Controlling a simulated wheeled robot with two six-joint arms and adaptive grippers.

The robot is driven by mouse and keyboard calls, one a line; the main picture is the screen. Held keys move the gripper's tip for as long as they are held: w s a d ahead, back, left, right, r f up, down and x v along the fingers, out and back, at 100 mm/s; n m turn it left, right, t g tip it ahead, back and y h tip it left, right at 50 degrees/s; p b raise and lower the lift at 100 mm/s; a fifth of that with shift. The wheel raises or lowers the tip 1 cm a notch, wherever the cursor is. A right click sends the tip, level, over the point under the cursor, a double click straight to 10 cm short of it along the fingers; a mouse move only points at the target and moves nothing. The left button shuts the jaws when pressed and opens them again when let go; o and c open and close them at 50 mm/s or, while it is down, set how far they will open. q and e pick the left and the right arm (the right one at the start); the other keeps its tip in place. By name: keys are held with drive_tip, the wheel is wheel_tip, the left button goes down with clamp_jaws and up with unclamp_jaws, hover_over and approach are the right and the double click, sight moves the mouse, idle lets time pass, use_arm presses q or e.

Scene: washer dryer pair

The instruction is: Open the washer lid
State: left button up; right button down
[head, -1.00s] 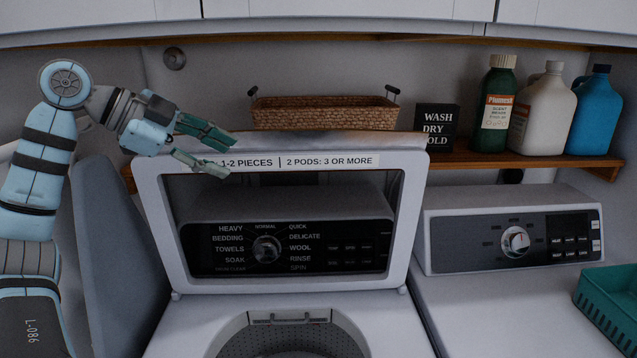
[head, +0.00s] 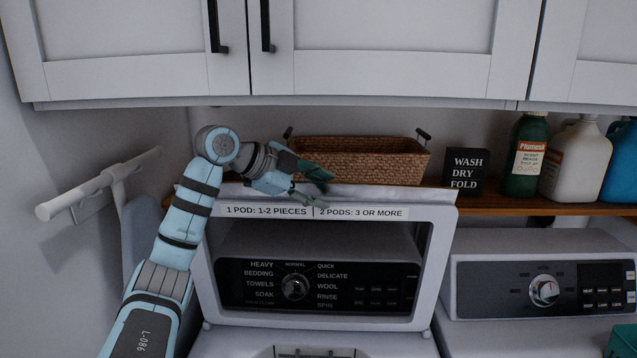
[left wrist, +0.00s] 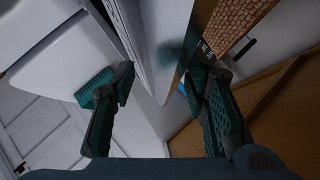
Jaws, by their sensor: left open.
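The washer lid (head: 214,262) stands raised and nearly upright at the back of the washer. It has a white frame and a label strip, and the washer's control panel (head: 350,288) shows through its window. My left gripper (head: 322,191) is open at the lid's top edge, left of its middle, in front of the basket. In the left wrist view my open left gripper's fingers (left wrist: 155,88) stand apart, with a pale panel edge between them. I cannot tell whether they touch the lid. My right gripper is not in view.
A wicker basket (head: 365,160), a small black sign (head: 464,172) and several bottles (head: 527,155) stand on the wooden shelf (head: 520,207) behind the lid. White cabinets (head: 390,75) hang above. The dryer panel (head: 560,280) is at the right. An ironing board (head: 131,225) leans at the left.

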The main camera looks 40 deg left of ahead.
use_arm(q)
drive_tip(key=shift+w+f, duration=0.2)
drive_tip(key=shift+w, duration=0.05)
drive_tip(key=shift+s+d+r, duration=0.1)
drive_tip(key=shift+s+r, duration=0.05)
drive_tip(key=shift+s, duration=0.05)
clamp_jaws()
